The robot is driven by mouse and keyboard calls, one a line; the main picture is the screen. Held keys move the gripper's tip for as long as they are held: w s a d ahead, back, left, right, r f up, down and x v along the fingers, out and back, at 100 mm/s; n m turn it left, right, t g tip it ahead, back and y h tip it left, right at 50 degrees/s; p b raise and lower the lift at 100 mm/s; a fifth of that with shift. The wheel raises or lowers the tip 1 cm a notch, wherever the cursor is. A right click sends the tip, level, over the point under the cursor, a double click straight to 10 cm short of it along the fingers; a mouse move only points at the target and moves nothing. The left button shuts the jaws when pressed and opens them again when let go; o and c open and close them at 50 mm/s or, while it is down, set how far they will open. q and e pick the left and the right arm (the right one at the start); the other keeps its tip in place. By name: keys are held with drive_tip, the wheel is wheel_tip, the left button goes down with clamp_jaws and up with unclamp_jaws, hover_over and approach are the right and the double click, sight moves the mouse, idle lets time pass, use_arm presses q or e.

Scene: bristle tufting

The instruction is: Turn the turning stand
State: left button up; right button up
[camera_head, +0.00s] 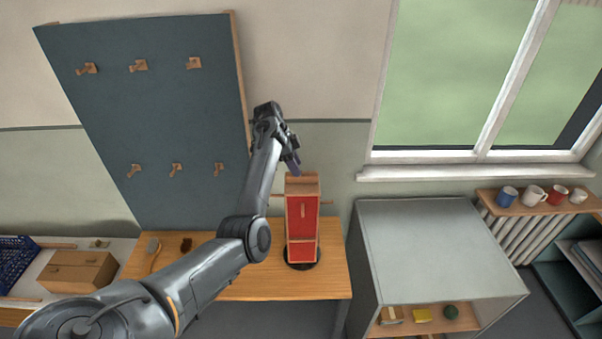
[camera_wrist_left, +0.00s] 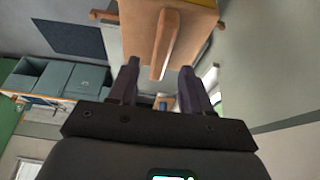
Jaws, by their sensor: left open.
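The turning stand (camera_head: 302,248) is an upright wooden block with red faces on a round black base (camera_head: 315,262), on the wooden table. Thin wooden bars stick out at its sides, and a small upright bar shows on its red front. My left gripper (camera_head: 293,162) is at the stand's top, behind it or above it; the depth is hard to tell. In the left wrist view, the wooden body (camera_wrist_left: 140,30) fills the top, and a wooden bar (camera_wrist_left: 164,50) lies between the two open fingers (camera_wrist_left: 159,72), with gaps on both sides. My right gripper is not in view.
The wooden table (camera_head: 335,275) also holds a brush (camera_head: 153,250) and a dark small item (camera_head: 186,244) at left. A dark pegboard (camera_head: 150,110) stands behind. A grey cabinet (camera_head: 430,245) is close on the right. A cardboard-coloured box (camera_head: 78,272) sits at far left.

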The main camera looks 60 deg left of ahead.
use_arm(q)
drive_tip(key=shift+p+x, duration=0.4)
drive_tip(key=shift+x, duration=1.9)
drive_tip(key=shift+c, duration=0.2)
clamp_jaws()
